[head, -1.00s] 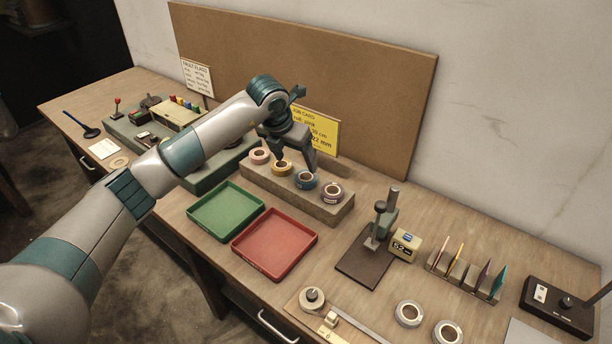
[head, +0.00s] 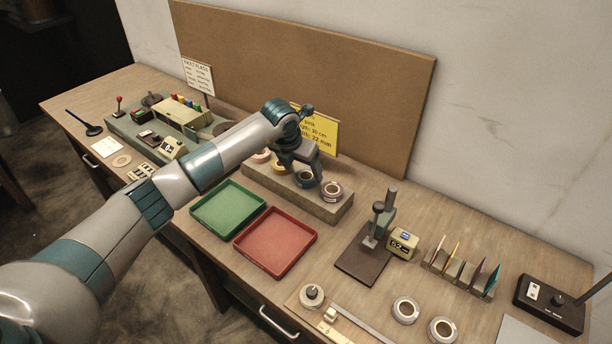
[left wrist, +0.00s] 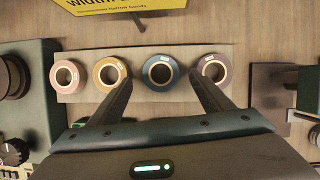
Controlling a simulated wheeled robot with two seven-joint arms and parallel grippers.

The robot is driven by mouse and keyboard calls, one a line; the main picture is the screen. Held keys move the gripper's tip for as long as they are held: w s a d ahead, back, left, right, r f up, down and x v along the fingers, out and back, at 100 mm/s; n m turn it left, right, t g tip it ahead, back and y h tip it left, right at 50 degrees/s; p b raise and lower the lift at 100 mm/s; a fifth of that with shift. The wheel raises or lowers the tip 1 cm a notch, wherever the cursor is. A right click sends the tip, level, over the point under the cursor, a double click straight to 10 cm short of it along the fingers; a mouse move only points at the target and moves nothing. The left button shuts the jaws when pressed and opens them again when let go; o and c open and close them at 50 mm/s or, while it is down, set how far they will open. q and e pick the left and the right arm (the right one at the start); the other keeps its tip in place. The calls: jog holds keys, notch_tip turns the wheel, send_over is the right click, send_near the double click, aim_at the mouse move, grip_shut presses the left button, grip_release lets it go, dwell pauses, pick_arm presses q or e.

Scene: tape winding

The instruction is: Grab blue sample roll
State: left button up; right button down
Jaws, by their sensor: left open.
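The blue sample roll (left wrist: 160,72) stands on a pale block (left wrist: 133,89) in a row with a pink roll (left wrist: 67,76), a yellow roll (left wrist: 110,73) and a mauve roll (left wrist: 214,68). In the head view the blue roll (head: 304,180) is partly hidden by my left gripper (head: 298,176). In the left wrist view my left gripper (left wrist: 160,92) is open and empty. Its fingertips lie on either side of the blue roll's place in the picture, near the yellow and mauve rolls. I cannot tell the exact height above them. My right gripper is not in view.
A green tray (head: 197,211) and a red tray (head: 277,272) lie in front of the block. A stand on a dark base (head: 362,264) is to the right. A yellow card (head: 325,134) stands behind the block. Two grey rolls lie front right.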

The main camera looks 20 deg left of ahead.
pick_arm(q)
jog(key=shift+p+x, duration=0.4)
jog(key=shift+x, duration=1.1)
jog(key=c, duration=1.1)
